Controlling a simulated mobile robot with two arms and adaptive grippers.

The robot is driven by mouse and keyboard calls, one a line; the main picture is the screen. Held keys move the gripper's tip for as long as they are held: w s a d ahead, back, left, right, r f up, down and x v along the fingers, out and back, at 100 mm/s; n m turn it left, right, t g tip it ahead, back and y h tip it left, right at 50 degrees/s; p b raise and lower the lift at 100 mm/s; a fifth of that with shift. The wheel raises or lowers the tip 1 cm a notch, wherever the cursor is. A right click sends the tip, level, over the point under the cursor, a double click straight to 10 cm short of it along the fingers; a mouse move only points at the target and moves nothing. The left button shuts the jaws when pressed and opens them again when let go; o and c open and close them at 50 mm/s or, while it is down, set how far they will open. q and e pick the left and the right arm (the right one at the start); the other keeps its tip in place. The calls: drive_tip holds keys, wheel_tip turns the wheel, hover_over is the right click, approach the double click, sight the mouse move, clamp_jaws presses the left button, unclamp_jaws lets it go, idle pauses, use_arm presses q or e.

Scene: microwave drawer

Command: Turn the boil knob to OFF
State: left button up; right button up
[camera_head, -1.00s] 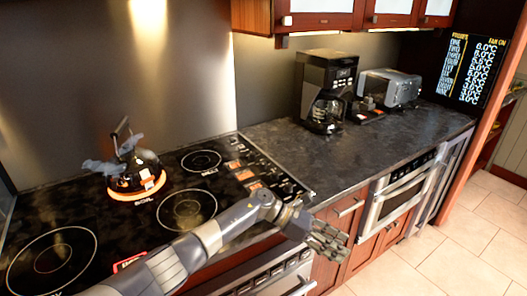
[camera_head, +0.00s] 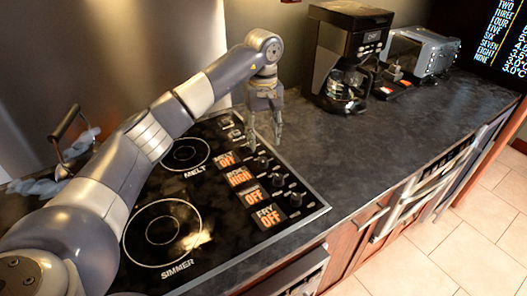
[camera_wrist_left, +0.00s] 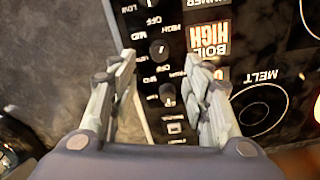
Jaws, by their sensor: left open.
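The stove control panel shows four-sided displays beside a row of dark knobs. The boil display (camera_head: 240,177) reads HIGH, also in the left wrist view (camera_wrist_left: 210,40); the others readable in the head view read OFF. The boil knob (camera_head: 262,161) stands upright beside its display; in the left wrist view the boil knob (camera_wrist_left: 158,50) lies just beyond my fingertips. My left gripper (camera_head: 265,140) is open, pointing down over the panel's back end. In the left wrist view another knob (camera_wrist_left: 167,93) shows between its fingers. No contact is visible. My right gripper is out of view.
A kettle handle (camera_head: 65,122) shows at left behind my left arm. A coffee maker (camera_head: 345,55) and a toaster (camera_head: 425,50) stand on the dark counter (camera_head: 350,150) to the right. The counter beside the panel is clear.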

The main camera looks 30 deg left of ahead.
sight(263, 160)
use_arm(q)
wheel_tip(263, 160, down, 7)
drive_tip(key=shift+f+p, duration=0.1)
drive_tip(key=shift+p, duration=0.65)
drive_tip(key=shift+w+f, duration=0.1)
drive_tip(key=shift+f, duration=0.3)
drive_tip(key=c, duration=1)
clamp_jaws()
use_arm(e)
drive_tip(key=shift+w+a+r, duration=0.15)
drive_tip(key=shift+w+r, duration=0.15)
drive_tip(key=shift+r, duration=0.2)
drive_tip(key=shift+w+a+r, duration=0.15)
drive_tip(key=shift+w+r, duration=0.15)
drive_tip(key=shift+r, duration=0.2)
